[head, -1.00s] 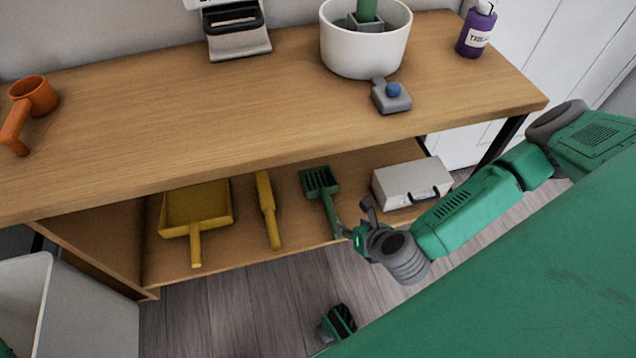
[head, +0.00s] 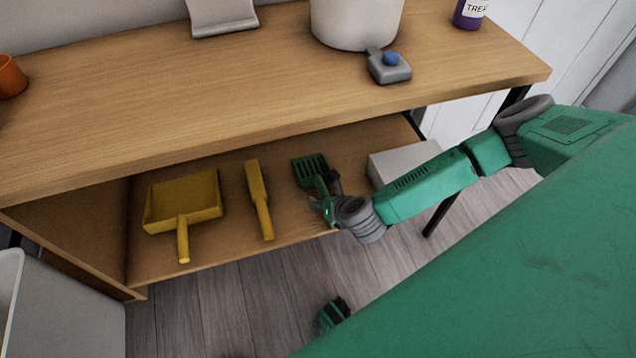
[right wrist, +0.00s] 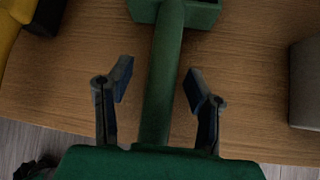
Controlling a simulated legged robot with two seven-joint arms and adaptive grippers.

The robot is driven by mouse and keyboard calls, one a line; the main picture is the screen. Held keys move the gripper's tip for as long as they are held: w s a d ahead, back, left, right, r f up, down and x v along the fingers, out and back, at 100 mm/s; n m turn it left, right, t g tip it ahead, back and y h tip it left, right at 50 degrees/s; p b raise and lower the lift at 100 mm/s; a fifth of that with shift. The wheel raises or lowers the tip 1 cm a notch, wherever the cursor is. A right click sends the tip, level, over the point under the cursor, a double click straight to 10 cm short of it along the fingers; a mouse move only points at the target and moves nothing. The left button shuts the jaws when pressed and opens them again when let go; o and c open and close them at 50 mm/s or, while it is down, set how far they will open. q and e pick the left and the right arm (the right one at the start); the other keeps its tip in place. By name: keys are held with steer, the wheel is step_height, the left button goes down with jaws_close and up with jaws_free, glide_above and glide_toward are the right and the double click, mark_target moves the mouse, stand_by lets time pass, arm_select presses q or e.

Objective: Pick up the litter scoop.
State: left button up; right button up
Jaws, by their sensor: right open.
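The green slotted litter scoop (head: 309,167) lies on the lower wooden shelf. Its handle (right wrist: 164,75) runs lengthwise between the open fingers in the right wrist view, with a gap on both sides. My right gripper (head: 328,192) is at the handle end of the scoop and hides most of the handle in the head view. The right gripper is open in the right wrist view (right wrist: 158,92), its fingers on either side of the handle. My left gripper cannot be made out for certain; a small green and black part shows low over the floor in the head view.
A yellow dustpan (head: 184,198) and yellow brush (head: 259,196) lie left of the scoop. A pale box (head: 398,162) sits to its right, partly behind my arm. The tabletop (head: 200,110) overhangs the shelf. A white bin (head: 8,290) stands at lower left.

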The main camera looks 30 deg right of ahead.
steer(key=shift+w+d+f, duration=0.15)
steer(key=shift+w, duration=0.05)
jaws_close()
